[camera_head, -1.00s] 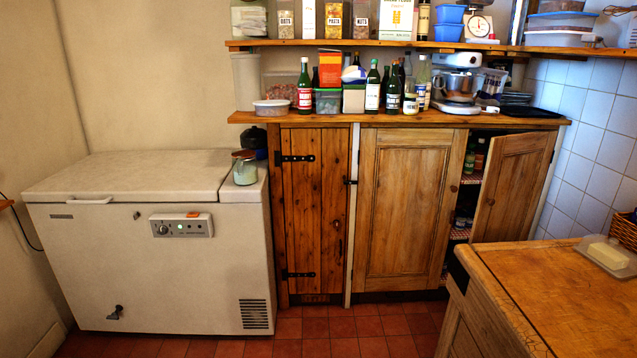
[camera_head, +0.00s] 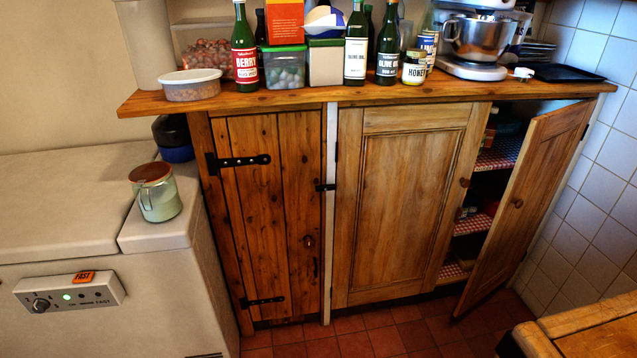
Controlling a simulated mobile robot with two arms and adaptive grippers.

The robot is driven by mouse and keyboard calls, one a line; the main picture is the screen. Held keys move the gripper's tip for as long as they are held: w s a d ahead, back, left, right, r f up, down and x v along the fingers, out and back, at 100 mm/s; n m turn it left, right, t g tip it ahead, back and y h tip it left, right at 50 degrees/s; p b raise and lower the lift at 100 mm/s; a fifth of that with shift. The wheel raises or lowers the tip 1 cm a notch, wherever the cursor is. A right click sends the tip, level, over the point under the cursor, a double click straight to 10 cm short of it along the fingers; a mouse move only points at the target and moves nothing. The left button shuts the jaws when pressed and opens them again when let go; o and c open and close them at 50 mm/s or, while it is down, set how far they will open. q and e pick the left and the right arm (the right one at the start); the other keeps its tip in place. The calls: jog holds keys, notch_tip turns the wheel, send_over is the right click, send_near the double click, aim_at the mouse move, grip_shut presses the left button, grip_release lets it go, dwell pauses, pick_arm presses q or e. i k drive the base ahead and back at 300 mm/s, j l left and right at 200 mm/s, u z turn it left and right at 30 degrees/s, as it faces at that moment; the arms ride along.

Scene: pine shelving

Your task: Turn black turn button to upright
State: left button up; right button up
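The black turn button (camera_head: 325,187) sits on the white post (camera_head: 329,240) at the right edge of the plank door. It lies about level, sideways, and its left end reaches to the door's edge. The plank door (camera_head: 262,215) is shut, with black strap hinges on its left side and a small round knob (camera_head: 309,241) low on its right. Neither of my grippers shows in the head view.
A worktop (camera_head: 370,95) with bottles and tubs overhangs the doors. A white chest freezer (camera_head: 70,220) with a jar (camera_head: 155,192) on it stands at the left. The right cabinet door (camera_head: 530,195) hangs open. The tiled floor (camera_head: 370,338) before the plank door is clear.

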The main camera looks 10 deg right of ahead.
aim_at(325, 187)
jog(key=i+z, duration=0.2)
jog(key=i, duration=0.4)
jog(key=i+j+z, duration=0.2)
jog(key=i, duration=0.4)
